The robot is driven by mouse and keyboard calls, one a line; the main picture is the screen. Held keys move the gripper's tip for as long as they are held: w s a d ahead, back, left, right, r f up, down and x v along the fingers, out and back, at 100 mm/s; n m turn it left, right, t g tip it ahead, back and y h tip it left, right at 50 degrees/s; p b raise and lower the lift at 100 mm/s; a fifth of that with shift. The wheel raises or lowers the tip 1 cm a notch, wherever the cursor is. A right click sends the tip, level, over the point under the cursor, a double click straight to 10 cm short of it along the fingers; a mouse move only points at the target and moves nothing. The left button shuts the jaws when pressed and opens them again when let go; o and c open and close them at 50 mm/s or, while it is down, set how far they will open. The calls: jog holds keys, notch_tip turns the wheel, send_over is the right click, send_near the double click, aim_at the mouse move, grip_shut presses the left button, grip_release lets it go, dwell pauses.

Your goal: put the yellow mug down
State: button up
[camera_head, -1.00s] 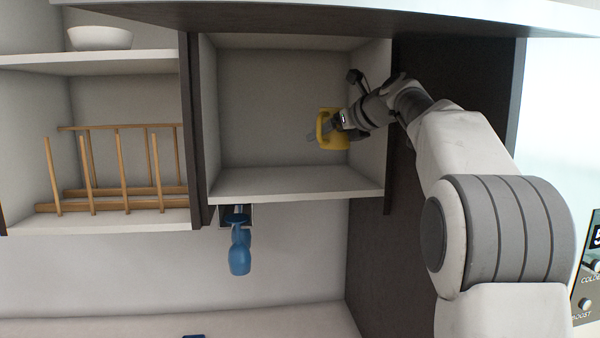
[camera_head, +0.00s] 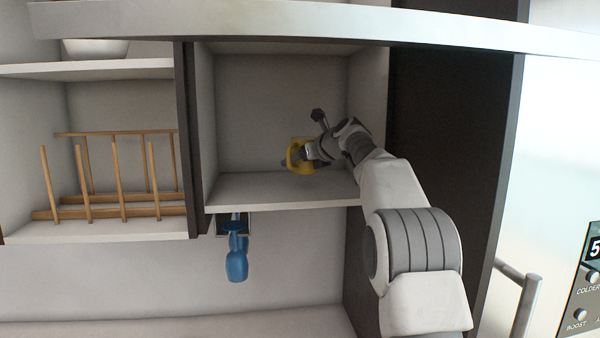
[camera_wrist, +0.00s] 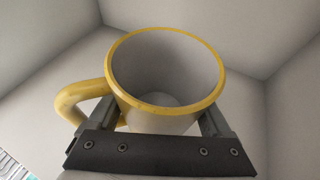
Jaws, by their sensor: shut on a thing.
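The yellow mug (camera_head: 301,154) is inside the open middle cabinet compartment, just above its shelf floor (camera_head: 270,190); I cannot tell whether its base touches. In the wrist view the mug (camera_wrist: 165,75) has a yellow rim, a pale empty inside and a yellow handle at the left. My gripper (camera_head: 312,150) reaches in from the right and is shut on the mug. In the wrist view my gripper (camera_wrist: 165,130) has one finger at each side of the mug.
The rest of the compartment is empty. A dark divider (camera_head: 187,130) separates it from shelves with a wooden rack (camera_head: 110,180) and a white bowl (camera_head: 95,49). A dark panel (camera_head: 435,140) stands at the right.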

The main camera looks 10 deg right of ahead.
aim_at(300, 172)
jog(key=shift+f+b, duration=0.55)
jog(key=shift+f, duration=1.2)
jog(key=shift+f, duration=0.1)
jog(key=o, duration=1.5)
jog(key=shift+f, duration=0.1)
jog(key=b+v, duration=0.3)
jog(key=v, duration=0.9)
jog(key=shift+d, duration=0.1)
